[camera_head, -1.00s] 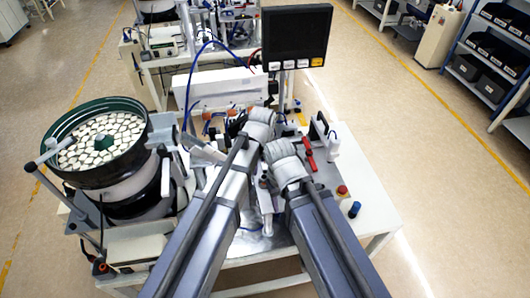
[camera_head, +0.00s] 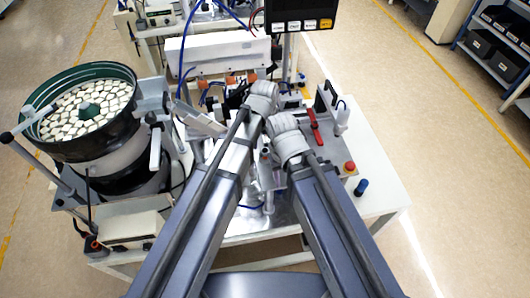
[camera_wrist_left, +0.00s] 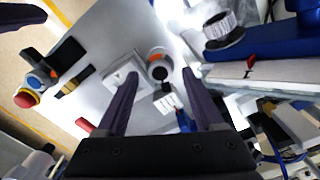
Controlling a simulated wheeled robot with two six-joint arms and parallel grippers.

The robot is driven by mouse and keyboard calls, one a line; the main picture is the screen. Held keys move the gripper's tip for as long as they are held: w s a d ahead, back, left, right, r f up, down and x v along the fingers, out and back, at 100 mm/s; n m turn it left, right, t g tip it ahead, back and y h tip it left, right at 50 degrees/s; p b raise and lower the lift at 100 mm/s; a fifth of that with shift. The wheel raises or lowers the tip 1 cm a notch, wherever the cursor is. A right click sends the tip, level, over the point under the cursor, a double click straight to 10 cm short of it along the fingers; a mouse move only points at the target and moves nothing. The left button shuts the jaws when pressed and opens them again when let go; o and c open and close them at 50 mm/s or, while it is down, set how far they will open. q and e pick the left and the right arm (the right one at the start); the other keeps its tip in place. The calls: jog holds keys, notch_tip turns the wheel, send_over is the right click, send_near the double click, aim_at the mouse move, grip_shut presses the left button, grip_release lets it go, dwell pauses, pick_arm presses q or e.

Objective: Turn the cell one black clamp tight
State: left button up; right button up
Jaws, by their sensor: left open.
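My left arm reaches over the bench in the head view. Its gripper's two dark fingers (camera_wrist_left: 160,76) show in the left wrist view, apart with nothing held between them. A round black-centred part with an orange ring (camera_wrist_left: 160,72) appears between the fingertips; I cannot tell its distance. A black part (camera_wrist_left: 67,54) lies left of the fingers. A black upright part (camera_head: 327,97) stands on the bench right of my wrists in the head view. I cannot tell which black part is the clamp. My right arm's wrist (camera_head: 290,140) is beside the left one; its fingers are hidden.
A red lever (camera_head: 315,127) stands right of my wrists. A red button (camera_head: 349,167) and a blue one (camera_head: 361,187) are near the bench's right side. A bowl feeder (camera_head: 85,112) full of pale parts stands left. A screen (camera_head: 300,12) rises behind.

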pick_arm(q)
jog(key=shift+f, duration=0.65)
jog(key=shift+r, duration=0.1)
grip_shut()
